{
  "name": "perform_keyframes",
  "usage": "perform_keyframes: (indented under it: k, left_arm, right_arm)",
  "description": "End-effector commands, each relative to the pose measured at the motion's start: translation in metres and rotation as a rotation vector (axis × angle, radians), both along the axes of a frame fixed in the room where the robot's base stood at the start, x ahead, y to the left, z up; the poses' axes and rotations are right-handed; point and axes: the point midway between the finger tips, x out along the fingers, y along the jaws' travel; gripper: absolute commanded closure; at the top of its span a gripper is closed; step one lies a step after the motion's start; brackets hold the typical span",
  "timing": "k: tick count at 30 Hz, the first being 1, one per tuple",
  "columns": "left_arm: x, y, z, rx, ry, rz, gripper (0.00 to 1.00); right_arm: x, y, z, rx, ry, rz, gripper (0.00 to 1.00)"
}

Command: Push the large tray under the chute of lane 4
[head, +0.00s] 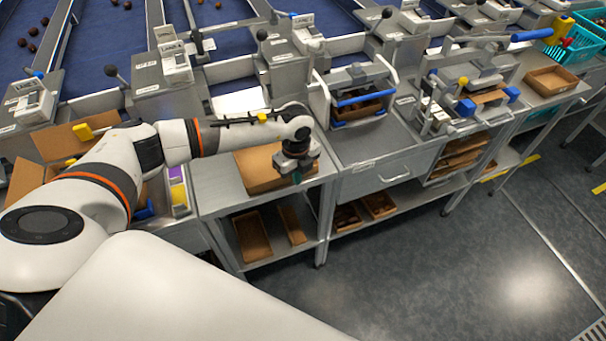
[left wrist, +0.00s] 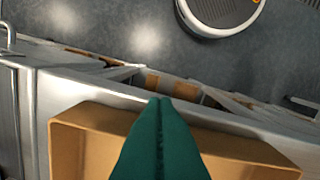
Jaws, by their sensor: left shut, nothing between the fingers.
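The large brown cardboard tray (head: 252,170) lies on the steel bench, below a sloping metal chute (head: 238,101). I cannot read the lane number there. My left gripper (head: 297,176) points down at the tray's right end and hides part of it. In the left wrist view the tray (left wrist: 78,135) spreads below the shut green fingers (left wrist: 160,102). The fingertips overlap the tray's bench-edge wall, with nothing between them. I cannot tell whether they touch it. My right gripper is not in view.
A drawer unit (head: 385,172) and a press with a blue handle (head: 360,98) stand right of the tray. Smaller cardboard trays (head: 252,237) lie on the shelf below. An open cardboard box (head: 78,137) is at the left. The floor (head: 440,270) in front is clear.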

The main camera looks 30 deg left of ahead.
Motion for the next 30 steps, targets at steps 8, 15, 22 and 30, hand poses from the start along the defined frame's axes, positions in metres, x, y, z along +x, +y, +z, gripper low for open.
perform_keyframes:
  k: [8, 15, 22, 30]
  left_arm:
    - [0.002, 0.004, 0.000, 0.000, -0.001, 0.000, 1.00]
    - [0.006, 0.013, -0.003, 0.002, -0.001, 0.002, 1.00]
    - [0.031, 0.066, -0.007, 0.002, -0.003, 0.007, 1.00]
    - [0.047, 0.103, -0.002, 0.000, -0.001, 0.001, 1.00]
  right_arm:
    - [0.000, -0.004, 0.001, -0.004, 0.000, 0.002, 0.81]
    - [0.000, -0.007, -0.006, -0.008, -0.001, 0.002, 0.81]
    - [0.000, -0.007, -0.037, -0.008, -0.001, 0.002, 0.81]
    - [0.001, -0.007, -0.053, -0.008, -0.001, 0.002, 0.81]
